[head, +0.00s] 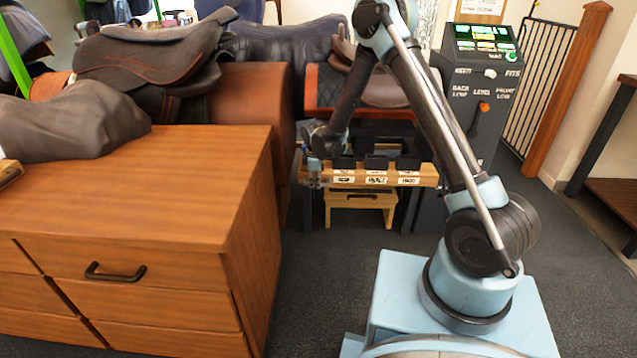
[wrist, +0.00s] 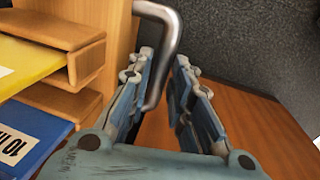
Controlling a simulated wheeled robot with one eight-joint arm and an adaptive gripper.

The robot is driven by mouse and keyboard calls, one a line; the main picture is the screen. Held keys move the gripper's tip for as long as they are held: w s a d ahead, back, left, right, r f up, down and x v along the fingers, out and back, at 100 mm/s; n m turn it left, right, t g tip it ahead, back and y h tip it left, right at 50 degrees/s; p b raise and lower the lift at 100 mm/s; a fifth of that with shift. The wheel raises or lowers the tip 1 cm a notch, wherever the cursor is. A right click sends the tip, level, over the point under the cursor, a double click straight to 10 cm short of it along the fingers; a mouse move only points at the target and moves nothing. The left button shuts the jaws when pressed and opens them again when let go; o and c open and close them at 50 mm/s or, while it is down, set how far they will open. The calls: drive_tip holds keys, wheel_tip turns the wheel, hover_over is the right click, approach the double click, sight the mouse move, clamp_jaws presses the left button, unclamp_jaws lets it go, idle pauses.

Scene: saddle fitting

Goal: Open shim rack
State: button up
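In the wrist view, a wooden rack (wrist: 85,85) with slots stands at the left, with a yellow piece (wrist: 30,65) above a blue labelled one (wrist: 30,140). A bent grey metal handle (wrist: 168,40) comes from its upright side and runs down between my fingers. My gripper (wrist: 167,70) is open around the handle, which lies nearer the left finger; contact is unclear. In the head view, my gripper (head: 314,176) is at the left end of a wooden unit (head: 375,175) with labels and black compartments. The handle is too small to make out there.
A small wooden stool-like piece (head: 360,200) is below the labelled unit. A dark control panel (head: 483,85) stands behind at the right.

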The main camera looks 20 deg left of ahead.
drive_tip(key=shift+o, duration=0.6)
drive_tip(key=shift+d, duration=0.15)
drive_tip(key=shift+r, duration=0.1)
wheel_tip(320, 180, up, 12)
drive_tip(key=s, duration=0.2)
drive_tip(key=shift+d+f, duration=0.25)
drive_tip(key=s+d+r+m, duration=0.25)
drive_tip(key=d+r, duration=0.35)
drive_tip(key=d, duration=0.4)
drive_tip(key=s+d+r+m, duration=0.2)
drive_tip(key=d+r+m, duration=0.3)
drive_tip(key=d, duration=0.6)
drive_tip(key=s+d+r+m, duration=0.2)
drive_tip(key=d+r, duration=0.5)
drive_tip(key=d, duration=0.3)
drive_tip(key=s+d+m, duration=0.6)
drive_tip(key=s+d, duration=0.6)
drive_tip(key=d, duration=0.1)
drive_tip(key=s+d+f+m, duration=0.2)
drive_tip(key=s+d, duration=0.1)
drive_tip(key=s, duration=0.2)
drive_tip(key=s+d+f+m, duration=0.2)
drive_tip(key=s+f+m, duration=0.1)
drive_tip(key=s, duration=0.3)
drive_tip(key=shift+d+h, duration=0.3)
drive_tip(key=shift+d, duration=0.1)
